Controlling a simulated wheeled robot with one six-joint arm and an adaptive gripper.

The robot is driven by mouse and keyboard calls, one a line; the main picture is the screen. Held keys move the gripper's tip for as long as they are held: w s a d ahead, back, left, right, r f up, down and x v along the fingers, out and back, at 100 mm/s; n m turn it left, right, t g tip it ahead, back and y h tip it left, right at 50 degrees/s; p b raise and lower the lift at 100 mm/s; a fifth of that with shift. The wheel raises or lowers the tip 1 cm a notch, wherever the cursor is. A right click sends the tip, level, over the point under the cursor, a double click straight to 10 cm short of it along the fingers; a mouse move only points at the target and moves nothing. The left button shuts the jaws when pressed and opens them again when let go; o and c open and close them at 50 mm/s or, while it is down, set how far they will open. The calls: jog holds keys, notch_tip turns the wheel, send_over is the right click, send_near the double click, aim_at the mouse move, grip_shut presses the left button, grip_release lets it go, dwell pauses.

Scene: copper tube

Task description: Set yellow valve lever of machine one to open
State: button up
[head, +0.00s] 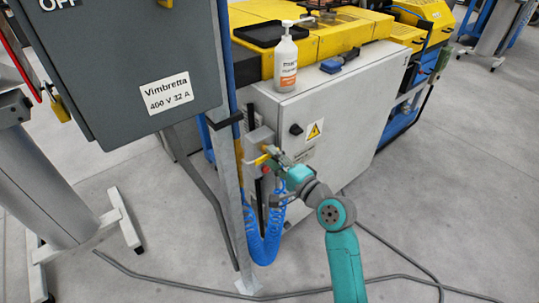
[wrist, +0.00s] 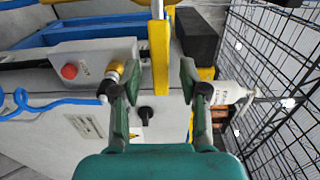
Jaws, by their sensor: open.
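A small yellow lever (head: 262,160) shows in the head view beside a grey control box on the machine's near end, just left of my gripper (head: 272,157). In the wrist view an upright yellow bar (wrist: 160,60), which looks like this lever, stands between the two fingers of my gripper (wrist: 156,82). The fingers are open, with a gap on each side of the bar. I cannot tell how deep the bar lies between them. A brass-yellow fitting (wrist: 117,68) shows right by the left finger, which partly hides it.
A red button (wrist: 68,72) is left of the fingers. A coiled blue hose (head: 264,240) hangs below. A metal post (head: 231,190) and grey electrical cabinet (head: 130,60) stand to the left. A white bottle (head: 286,62) stands on the machine. Cables cross the floor.

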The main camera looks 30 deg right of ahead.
jog(key=shift+w+a, duration=0.2)
jog(key=shift+w, duration=0.8)
grip_shut()
